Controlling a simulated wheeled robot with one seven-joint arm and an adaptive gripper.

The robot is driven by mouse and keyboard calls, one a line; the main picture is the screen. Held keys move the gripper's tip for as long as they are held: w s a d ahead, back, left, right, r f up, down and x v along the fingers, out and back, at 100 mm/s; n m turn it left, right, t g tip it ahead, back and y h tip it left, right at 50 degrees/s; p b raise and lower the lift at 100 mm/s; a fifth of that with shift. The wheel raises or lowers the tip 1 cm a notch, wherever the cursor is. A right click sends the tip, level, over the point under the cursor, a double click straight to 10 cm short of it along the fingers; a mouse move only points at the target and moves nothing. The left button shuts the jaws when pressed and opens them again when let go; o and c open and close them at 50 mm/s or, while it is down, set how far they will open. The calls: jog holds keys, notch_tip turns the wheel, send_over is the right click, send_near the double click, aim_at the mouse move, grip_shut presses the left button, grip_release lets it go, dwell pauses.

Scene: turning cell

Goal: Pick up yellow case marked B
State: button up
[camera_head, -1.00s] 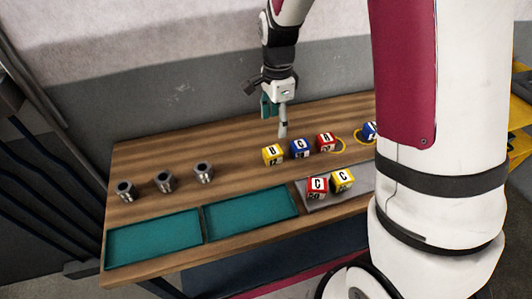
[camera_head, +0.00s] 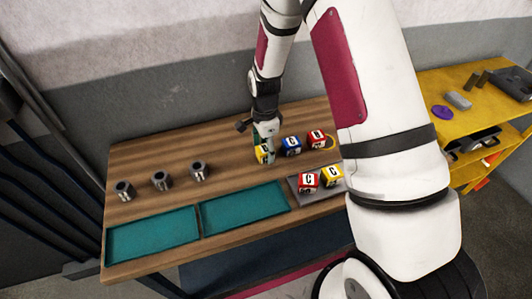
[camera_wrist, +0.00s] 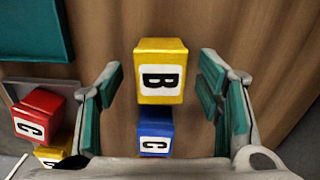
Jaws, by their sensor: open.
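The yellow case marked B (camera_wrist: 162,58) stands on the wooden table between the fingers in the wrist view. In the head view the yellow case (camera_head: 262,156) is partly hidden by my gripper (camera_head: 265,145). My gripper (camera_wrist: 165,95) is open, with one teal-padded finger on each side of the case and a visible gap to both. I cannot tell whether the fingertips are down at the height of the case.
A blue case marked C (camera_head: 291,145) and a red case (camera_head: 317,139) stand to the right. A grey tray (camera_head: 312,195) holds a red case (camera_head: 308,181) and a yellow case (camera_head: 332,176), both marked C. Teal trays (camera_head: 153,236) and several grey cylinders (camera_head: 161,180) are at left.

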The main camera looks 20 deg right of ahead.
jog(key=shift+f, duration=0.5)
jog(key=c, duration=1.3)
jog(key=shift+c, duration=0.2)
